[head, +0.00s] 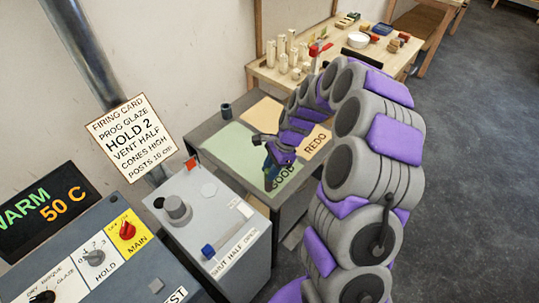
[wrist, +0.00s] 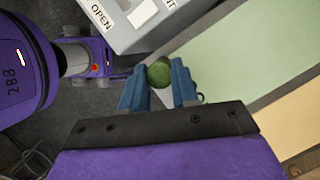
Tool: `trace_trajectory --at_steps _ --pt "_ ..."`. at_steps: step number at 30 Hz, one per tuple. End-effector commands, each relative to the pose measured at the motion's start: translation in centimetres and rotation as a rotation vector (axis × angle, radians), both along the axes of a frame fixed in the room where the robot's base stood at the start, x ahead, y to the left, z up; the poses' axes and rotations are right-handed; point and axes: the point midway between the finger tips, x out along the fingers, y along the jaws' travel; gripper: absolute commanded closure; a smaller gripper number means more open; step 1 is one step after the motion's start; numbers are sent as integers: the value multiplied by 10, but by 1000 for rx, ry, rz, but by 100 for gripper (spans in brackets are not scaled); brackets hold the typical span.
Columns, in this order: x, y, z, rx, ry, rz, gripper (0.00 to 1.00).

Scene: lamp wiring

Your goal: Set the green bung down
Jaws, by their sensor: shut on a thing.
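The green bung (wrist: 159,72) is between the blue fingertips of my gripper (wrist: 158,88) in the wrist view. The jaws are shut on it. In the head view my gripper (head: 271,175) points down at the near end of the grey table, over the green GOOD area (head: 229,148); the bung cannot be made out there. The green area also shows in the wrist view (wrist: 245,60), to the right of the bung. Whether the bung touches anything below is not clear.
A tan REDO area (head: 318,141) lies beside the green one. A grey vent box (head: 215,215) with a blue-knobbed lever stands close left. A wooden bench (head: 345,68) with several pale pieces is behind.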

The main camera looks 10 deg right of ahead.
Motion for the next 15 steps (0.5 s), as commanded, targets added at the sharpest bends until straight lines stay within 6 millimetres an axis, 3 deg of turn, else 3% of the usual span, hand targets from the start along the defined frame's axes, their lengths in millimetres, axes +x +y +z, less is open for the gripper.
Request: trace_trajectory --at_steps 6,15 --pt "37 -8 -4 -4 -7 -1 100" --pt "75 -16 -8 -1 -4 -2 100"
